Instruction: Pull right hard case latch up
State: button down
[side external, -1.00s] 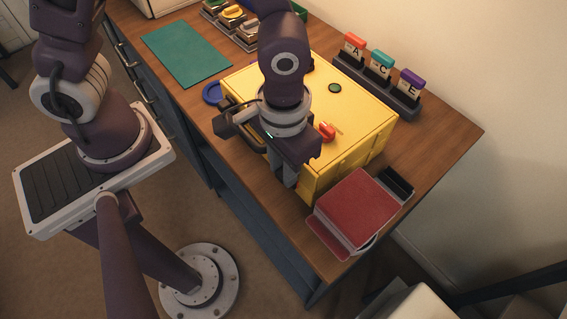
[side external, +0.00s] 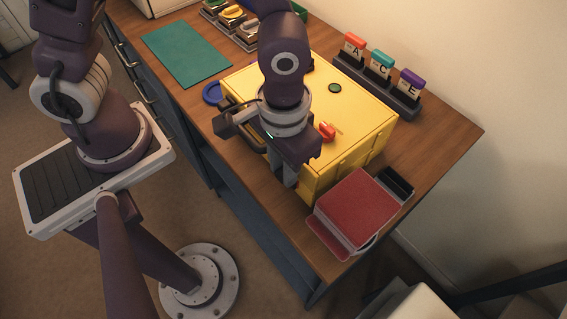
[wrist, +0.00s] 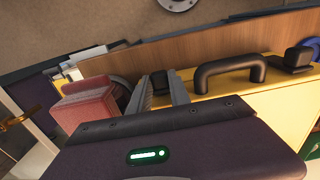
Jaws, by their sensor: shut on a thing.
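The yellow hard case (side external: 360,99) stands closed on the bench. It also shows in the wrist view (wrist: 270,108), with its black carry handle (wrist: 230,73) on the near side. One black latch (wrist: 159,80) sits at the left of the handle in the wrist view, and the other black latch (wrist: 298,57) at the right. My gripper (side external: 285,174) is at the front face of the case, near its lower corner in the side view. In the wrist view my gripper's fingers (wrist: 160,86) are shut on the left-hand latch there, which they partly hide.
A red box-like block (side external: 356,208) stands close beside the case, near the bench end. Labelled blocks A, C and E stand in a dark rack (side external: 376,84) behind the case. A blue ring (side external: 211,93) and a green mat (side external: 186,52) lie farther left.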

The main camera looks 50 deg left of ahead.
notch_tip(320, 180, up, 2)
jog(key=shift+r, duration=0.15)
jog(key=c, duration=1.2)
grip_release()
notch_tip(320, 180, up, 7)
jog(key=s+a+r+t, duration=0.2)
jog(key=a+r, duration=0.3)
jog(key=a, duration=0.3)
jog(key=s+a+r+t, duration=0.3)
jog(key=a+r, duration=0.3)
jog(key=a, duration=0.2)
jog(key=shift+s+r+t, duration=0.3)
jog(key=shift+s, duration=0.2)
